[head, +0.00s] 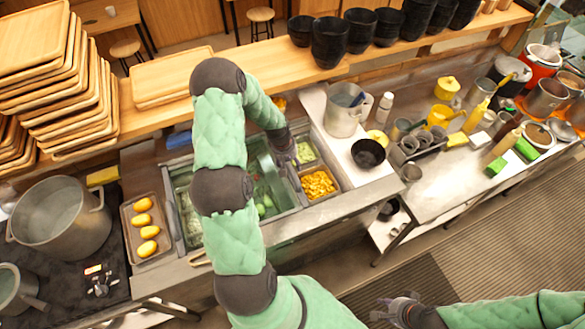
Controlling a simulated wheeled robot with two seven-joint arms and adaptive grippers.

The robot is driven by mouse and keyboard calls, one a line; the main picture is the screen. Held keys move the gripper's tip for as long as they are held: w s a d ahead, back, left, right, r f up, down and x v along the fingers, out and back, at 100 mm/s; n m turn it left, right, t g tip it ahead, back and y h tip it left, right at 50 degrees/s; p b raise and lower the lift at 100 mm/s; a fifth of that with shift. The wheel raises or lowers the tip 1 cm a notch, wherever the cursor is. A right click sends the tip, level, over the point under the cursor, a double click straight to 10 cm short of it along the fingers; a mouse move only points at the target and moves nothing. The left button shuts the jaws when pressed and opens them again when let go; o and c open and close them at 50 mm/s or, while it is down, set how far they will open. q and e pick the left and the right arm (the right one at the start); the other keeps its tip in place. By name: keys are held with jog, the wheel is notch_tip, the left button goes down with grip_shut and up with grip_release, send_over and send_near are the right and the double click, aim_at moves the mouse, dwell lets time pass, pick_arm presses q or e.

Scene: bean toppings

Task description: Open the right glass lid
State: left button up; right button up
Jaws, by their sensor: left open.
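The toppings counter has sunken metal compartments in the middle of the head view. A greenish glass lid (268,178) shows between the middle and right compartments. It looks tilted up, but my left arm hides part of it. The right compartments, with yellow corn (318,184) and a chopped green topping (305,152), look uncovered. My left gripper (288,158) is open, over the back of the right compartments next to the lid; contact with the lid cannot be told. My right gripper (380,309) is open and empty, low in front of the counter.
A steel pitcher (345,112) and a black bowl (368,153) stand just right of the compartments. A tray of yellow items (146,228) and a large pot (60,215) are at left. Black bowls (331,42) line the back shelf.

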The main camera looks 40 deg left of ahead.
pick_arm(q)
jog(key=shift+s+a+r, duration=0.1)
jog(key=shift+s+r, duration=0.1)
jog(key=shift+r, duration=0.7)
jog(key=shift+s+r, duration=0.15)
jog(key=shift+r, duration=0.75)
jog(key=shift+s+a+r, duration=0.1)
jog(key=shift+s+r, duration=0.1)
jog(key=shift+r, duration=0.7)
